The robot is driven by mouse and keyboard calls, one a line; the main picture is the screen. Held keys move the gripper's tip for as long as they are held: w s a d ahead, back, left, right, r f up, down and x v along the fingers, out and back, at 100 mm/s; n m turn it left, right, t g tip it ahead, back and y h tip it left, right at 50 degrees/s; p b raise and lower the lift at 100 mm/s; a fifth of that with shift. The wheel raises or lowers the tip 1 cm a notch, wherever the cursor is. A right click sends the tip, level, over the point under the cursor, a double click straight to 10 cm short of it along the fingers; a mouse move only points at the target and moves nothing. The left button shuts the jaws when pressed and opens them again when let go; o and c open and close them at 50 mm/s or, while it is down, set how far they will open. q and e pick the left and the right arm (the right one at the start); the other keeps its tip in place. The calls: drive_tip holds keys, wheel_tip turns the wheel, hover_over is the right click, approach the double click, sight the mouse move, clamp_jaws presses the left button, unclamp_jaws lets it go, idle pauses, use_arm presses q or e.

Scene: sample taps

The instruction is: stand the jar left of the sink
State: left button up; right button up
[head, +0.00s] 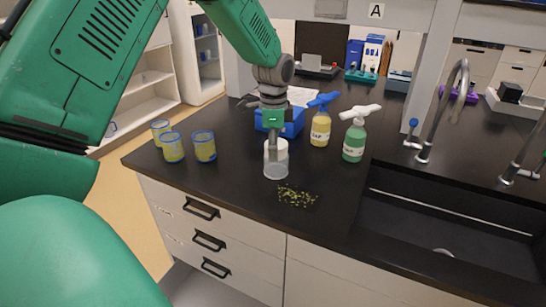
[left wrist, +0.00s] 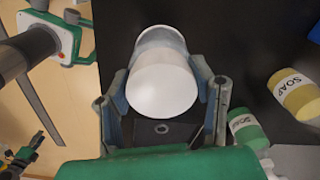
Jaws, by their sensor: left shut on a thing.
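A clear jar with a white lid (head: 276,160) is upright on the black counter, left of the sink (head: 440,235). My left gripper (head: 274,143) comes down from above and is shut on the jar at its lid. In the left wrist view the white lid (left wrist: 163,88) lies between the two fingers of the gripper (left wrist: 163,100). Whether the jar's base touches the counter is hard to tell.
Right of the jar stand a yellow soap bottle (head: 320,130) and a green soap bottle (head: 354,142). A patch of green crumbs (head: 296,197) lies in front of it. Several yellow jars (head: 173,148) stand at the left end. A blue box (head: 290,124) is behind.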

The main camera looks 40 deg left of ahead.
sight(275, 163)
use_arm(q)
drive_tip(key=shift+f, duration=0.65)
drive_tip(key=shift+w+d+f, duration=0.1)
drive_tip(key=shift+f, duration=0.2)
drive_tip(key=f, duration=0.3)
drive_tip(key=shift+w+a+f, duration=0.1)
drive_tip(key=shift+a+f, duration=0.05)
drive_tip(key=shift+a, duration=0.05)
drive_tip(key=shift+a+f, duration=0.15)
drive_tip(key=shift+f, duration=0.2)
drive_tip(key=o, duration=1.1)
drive_tip(key=shift+o, duration=0.2)
drive_tip(key=shift+d, duration=0.2)
drive_tip(key=shift+r, duration=0.2)
wheel_tip(275, 163, up, 12)
drive_tip(key=shift+f, duration=0.1)
drive_tip(key=shift+a, duration=0.1)
